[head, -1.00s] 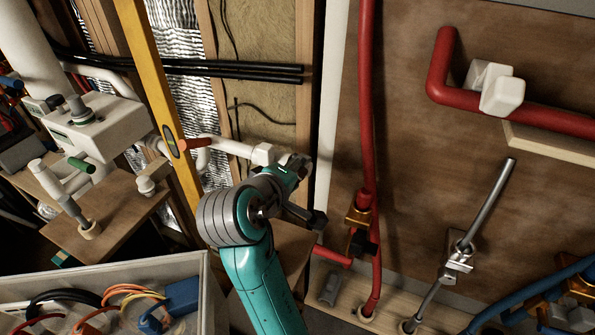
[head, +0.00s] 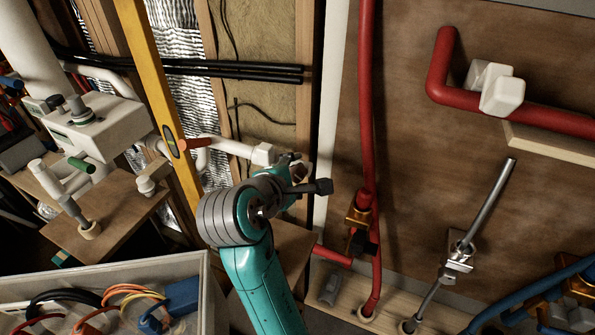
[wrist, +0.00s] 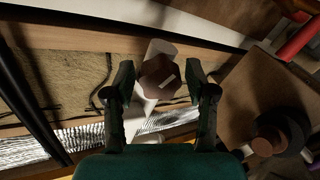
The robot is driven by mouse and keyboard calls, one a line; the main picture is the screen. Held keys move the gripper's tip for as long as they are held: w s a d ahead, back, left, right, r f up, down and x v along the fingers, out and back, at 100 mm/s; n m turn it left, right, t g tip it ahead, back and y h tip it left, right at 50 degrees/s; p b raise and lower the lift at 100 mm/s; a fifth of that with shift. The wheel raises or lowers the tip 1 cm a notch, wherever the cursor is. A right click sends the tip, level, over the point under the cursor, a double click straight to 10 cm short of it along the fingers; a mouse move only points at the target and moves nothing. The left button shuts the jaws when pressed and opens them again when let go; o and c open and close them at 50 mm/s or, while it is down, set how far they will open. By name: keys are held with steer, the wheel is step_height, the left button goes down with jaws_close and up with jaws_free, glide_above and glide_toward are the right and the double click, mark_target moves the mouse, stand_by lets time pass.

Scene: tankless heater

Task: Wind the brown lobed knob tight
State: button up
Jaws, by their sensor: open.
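My gripper (wrist: 160,73) is open, with one dark green finger on each side of the knob and visible gaps between. I cannot tell how deep the fingers reach along it. In the head view my gripper (head: 292,168) is at the end of the white pipe, by the white valve body (head: 264,154). The knob is mostly hidden there by my gripper and wrist.
A red vertical pipe (head: 368,110) with a brass valve (head: 358,216) stands right of my gripper. A crate (head: 190,262) of cables is at the lower left.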

steer(key=shift+n, duration=0.9)
steer(key=shift+s, duration=0.1)
jaws_close()
steer(key=m, duration=0.7)
